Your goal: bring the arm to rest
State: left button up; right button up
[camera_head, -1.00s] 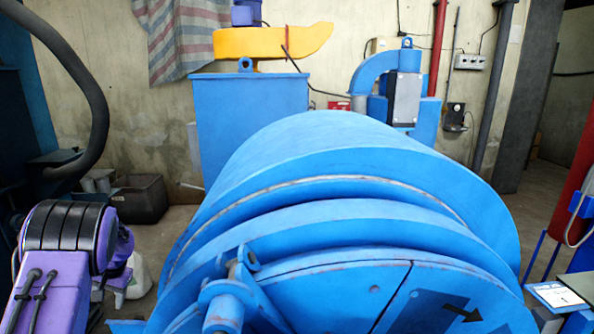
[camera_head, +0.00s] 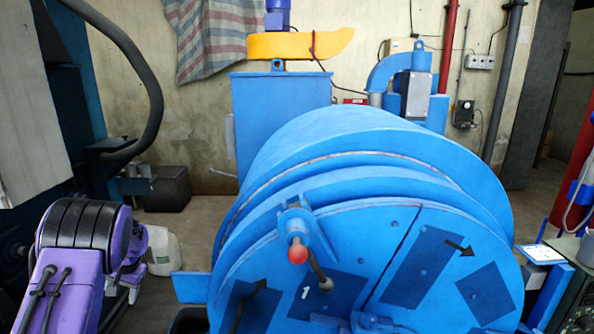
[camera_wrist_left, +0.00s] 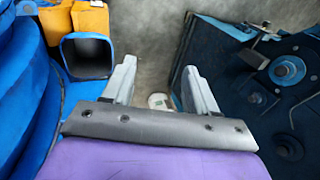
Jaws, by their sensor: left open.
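My left arm (camera_head: 85,245), purple with a black ribbed joint, stands at the lower left of the head view, left of the blue drum machine and apart from it. My left gripper (camera_wrist_left: 158,66) shows in the left wrist view with its two grey fingers spread and nothing between them. It points down over the grey floor (camera_wrist_left: 155,35). The big blue drum machine (camera_head: 345,150) fills the middle of the head view, its round front door facing me with a red-knobbed handle (camera_head: 297,254). My right gripper is not in view.
In the wrist view, blue machine parts (camera_wrist_left: 20,110) lie left and a dark blue structure (camera_wrist_left: 265,95) right. A white sack (camera_head: 163,250) and a dark bin (camera_head: 167,188) stand on the floor behind my arm. A red cylinder (camera_head: 578,175) stands at right.

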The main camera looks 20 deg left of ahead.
pick_arm(q)
jog(key=w+d+f+n+t+y, duration=0.1)
jog(key=w+d+f+n+t, duration=0.15)
jog(key=w+f+t, duration=0.25)
jog(key=s+d+f+t+b, duration=0.15)
jog(key=d+f+b, duration=0.25)
jog(key=d+f, duration=0.8)
jog(key=s+d+f+g+h+b, duration=0.1)
jog(key=s+d+f+b, duration=0.2)
jog(key=s+d+f, duration=0.5)
jog(key=s+d+f+g+h+b, duration=0.1)
jog(key=s+d+f+b, duration=0.3)
jog(key=s+d+f, duration=0.4)
jog(key=s+d, duration=0.6)
jog(key=s, duration=0.3)
jog(key=shift+d+f, duration=0.3)
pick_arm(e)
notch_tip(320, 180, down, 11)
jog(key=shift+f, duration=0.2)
